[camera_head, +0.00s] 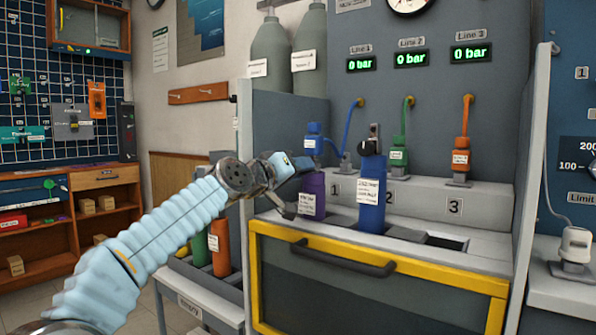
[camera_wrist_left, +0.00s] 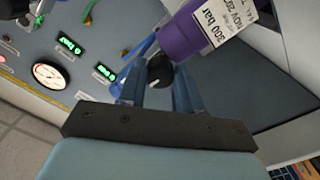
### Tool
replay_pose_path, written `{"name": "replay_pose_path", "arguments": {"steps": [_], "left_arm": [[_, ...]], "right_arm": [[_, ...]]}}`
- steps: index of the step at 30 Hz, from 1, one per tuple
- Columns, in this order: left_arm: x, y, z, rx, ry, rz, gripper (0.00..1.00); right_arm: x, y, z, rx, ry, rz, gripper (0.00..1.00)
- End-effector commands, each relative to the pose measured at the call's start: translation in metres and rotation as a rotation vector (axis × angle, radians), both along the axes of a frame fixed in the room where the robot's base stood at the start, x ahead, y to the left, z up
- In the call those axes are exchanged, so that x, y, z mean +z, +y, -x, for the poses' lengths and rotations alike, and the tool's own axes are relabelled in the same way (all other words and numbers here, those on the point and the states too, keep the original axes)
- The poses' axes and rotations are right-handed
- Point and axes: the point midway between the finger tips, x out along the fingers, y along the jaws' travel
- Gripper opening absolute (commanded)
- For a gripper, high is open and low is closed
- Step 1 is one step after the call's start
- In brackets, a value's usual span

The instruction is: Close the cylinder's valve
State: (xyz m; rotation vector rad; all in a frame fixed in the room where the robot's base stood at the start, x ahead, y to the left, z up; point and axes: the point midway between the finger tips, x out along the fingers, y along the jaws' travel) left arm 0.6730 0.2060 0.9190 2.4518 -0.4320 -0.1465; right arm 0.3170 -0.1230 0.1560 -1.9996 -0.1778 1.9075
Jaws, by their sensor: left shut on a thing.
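A purple cylinder (camera_head: 312,195) with a white label stands in the bench slot by number 1. It also shows in the left wrist view (camera_wrist_left: 188,40), labelled 300 bar. Its black valve knob (camera_wrist_left: 160,72) sits between the fingers of my left gripper (camera_wrist_left: 158,78), which is shut on it. In the head view my left gripper (camera_head: 308,164) reaches in from the left at the cylinder's top and hides the knob. A blue regulator (camera_head: 312,140) with a blue hose is just behind and above. My right gripper is not in view.
A blue cylinder (camera_head: 371,200) with a black valve stands upright close to the right. Green (camera_head: 398,152) and orange (camera_head: 461,157) regulators stand on the ledge. The Line 1, 2 and 3 displays read 0 bar. A yellow-framed drawer (camera_head: 380,225) is below.

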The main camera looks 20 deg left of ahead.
Motion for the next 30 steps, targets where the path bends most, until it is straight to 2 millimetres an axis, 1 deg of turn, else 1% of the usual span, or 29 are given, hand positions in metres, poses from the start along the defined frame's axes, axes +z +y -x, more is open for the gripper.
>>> {"name": "replay_pose_path", "arguments": {"steps": [3,4,9,17,20,23,26,30], "left_arm": [[-0.003,0.0,-0.001,-0.001,0.005,-0.004,0.03],[-0.003,0.0,-0.001,-0.001,0.005,-0.004,0.35],[-0.002,0.0,-0.001,0.001,0.004,-0.002,0.6],[-0.001,0.001,0.0,0.0,0.001,0.0,0.6],[-0.001,0.003,0.006,0.001,0.0,0.0,0.6],[-0.002,0.008,0.02,0.003,-0.002,0.0,0.6],[-0.003,0.016,0.041,0.003,-0.001,-0.001,0.6],[-0.004,0.029,0.075,0.005,-0.002,-0.001,0.6]], "right_arm": [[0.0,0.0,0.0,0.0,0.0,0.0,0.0],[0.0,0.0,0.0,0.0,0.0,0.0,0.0],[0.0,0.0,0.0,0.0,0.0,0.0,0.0],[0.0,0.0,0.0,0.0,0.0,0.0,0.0],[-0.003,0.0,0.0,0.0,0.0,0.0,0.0],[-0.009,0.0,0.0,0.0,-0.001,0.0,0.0],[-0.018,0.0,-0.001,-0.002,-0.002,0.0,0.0],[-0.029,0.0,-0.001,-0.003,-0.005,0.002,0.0]]}}
